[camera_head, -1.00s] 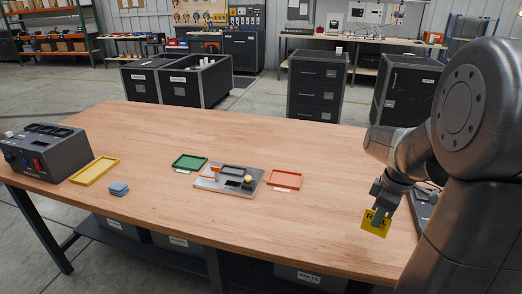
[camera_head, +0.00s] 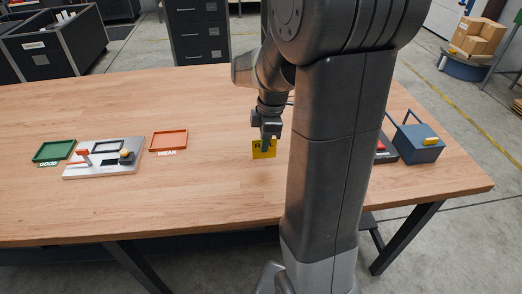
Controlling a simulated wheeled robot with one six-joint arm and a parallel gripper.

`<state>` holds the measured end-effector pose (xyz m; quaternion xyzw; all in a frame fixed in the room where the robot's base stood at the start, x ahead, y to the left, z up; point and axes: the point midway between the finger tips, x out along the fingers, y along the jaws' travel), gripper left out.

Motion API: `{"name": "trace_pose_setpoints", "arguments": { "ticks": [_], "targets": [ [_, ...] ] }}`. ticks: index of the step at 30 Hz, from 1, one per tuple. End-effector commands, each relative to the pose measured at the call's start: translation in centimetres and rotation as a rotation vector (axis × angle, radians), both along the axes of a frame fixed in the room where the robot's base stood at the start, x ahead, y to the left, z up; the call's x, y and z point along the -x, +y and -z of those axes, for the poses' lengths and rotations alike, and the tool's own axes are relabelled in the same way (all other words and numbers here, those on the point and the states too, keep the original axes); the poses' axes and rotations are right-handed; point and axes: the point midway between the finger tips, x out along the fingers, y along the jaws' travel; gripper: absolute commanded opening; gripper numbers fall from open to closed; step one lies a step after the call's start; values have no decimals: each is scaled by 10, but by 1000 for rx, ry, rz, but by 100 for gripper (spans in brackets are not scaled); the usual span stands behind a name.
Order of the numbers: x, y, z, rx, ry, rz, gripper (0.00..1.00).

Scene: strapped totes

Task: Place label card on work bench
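The label card (camera_head: 262,151) is a yellow square with dark lettering, partly covered by a finger. My gripper (camera_head: 267,143) is shut on the card's upper part and holds it upright. The card is over the work bench (camera_head: 210,195), a wooden top that fills most of the view. I cannot tell whether the card's lower edge touches the bench. My arm hides part of the bench to the right of the card.
A red tray (camera_head: 168,140), a grey fixture plate (camera_head: 100,160) and a green tray (camera_head: 53,151) stand to the left. A blue-grey box (camera_head: 417,143) with a handle stands at the right, beside a dark device with a red button (camera_head: 381,147). The front middle of the bench is clear.

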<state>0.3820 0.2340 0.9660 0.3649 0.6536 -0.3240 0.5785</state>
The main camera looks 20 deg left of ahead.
Motion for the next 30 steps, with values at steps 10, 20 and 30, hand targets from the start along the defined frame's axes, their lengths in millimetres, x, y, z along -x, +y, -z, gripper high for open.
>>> {"name": "trace_pose_setpoints", "arguments": {
  "ticks": [10,20,30],
  "targets": [
    [0,0,40,2,1,2,0],
    [0,0,43,0,-1,1,0],
    [0,0,44,0,-1,1,26]
  ]
}}
